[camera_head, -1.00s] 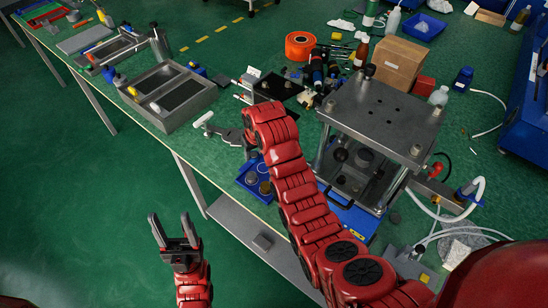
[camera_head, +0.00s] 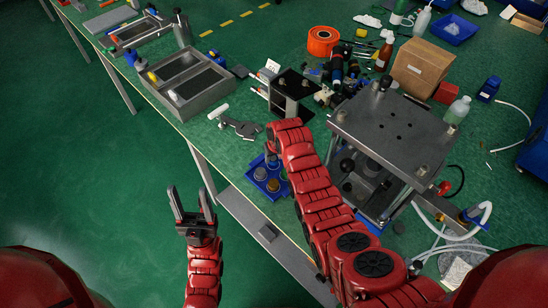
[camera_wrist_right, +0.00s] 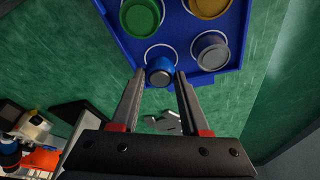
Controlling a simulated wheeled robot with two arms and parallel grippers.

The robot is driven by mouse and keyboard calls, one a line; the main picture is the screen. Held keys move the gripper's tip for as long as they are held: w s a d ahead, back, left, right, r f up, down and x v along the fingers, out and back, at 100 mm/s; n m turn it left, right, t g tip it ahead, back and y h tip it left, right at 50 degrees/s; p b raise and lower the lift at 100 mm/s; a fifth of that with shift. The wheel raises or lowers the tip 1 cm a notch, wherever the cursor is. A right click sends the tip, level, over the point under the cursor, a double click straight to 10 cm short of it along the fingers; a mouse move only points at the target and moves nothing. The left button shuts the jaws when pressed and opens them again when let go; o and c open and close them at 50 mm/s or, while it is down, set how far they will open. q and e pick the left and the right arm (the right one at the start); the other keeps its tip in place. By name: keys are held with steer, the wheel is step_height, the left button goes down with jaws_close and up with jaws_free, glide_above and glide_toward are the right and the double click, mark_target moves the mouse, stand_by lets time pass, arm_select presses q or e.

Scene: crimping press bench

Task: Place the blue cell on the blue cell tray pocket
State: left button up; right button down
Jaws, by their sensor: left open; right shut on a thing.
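The blue cell (camera_wrist_right: 159,72) is between the fingertips of my right gripper (camera_wrist_right: 160,80), which is shut on it. In the right wrist view it overlaps a ringed pocket near the edge of the blue tray (camera_wrist_right: 183,29); whether it touches the tray cannot be told. The tray also holds a green cell (camera_wrist_right: 140,17), a gold cell (camera_wrist_right: 208,5) and a grey cell (camera_wrist_right: 211,51). In the head view the tray (camera_head: 250,184) lies on the bench below my right wrist, partly covered by my arm. My left gripper (camera_head: 190,196) is open and empty, off the bench's front edge.
A metal press (camera_head: 393,130) stands right of the tray, close to my right arm. A grey two-bay box (camera_head: 190,85) and a grey tool (camera_head: 238,126) lie to the left. A black-topped stand (camera_head: 292,85) is behind. Little bench is free around the tray.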

steer(key=shift+s+f, duration=0.1)
steer(key=shift+f, duration=0.6)
steer(key=shift+f, duration=0.2)
steer(key=c, duration=0.7)
jaws_free()
steer(key=shift+r, duration=0.1)
steer(key=shift+r, duration=0.2)
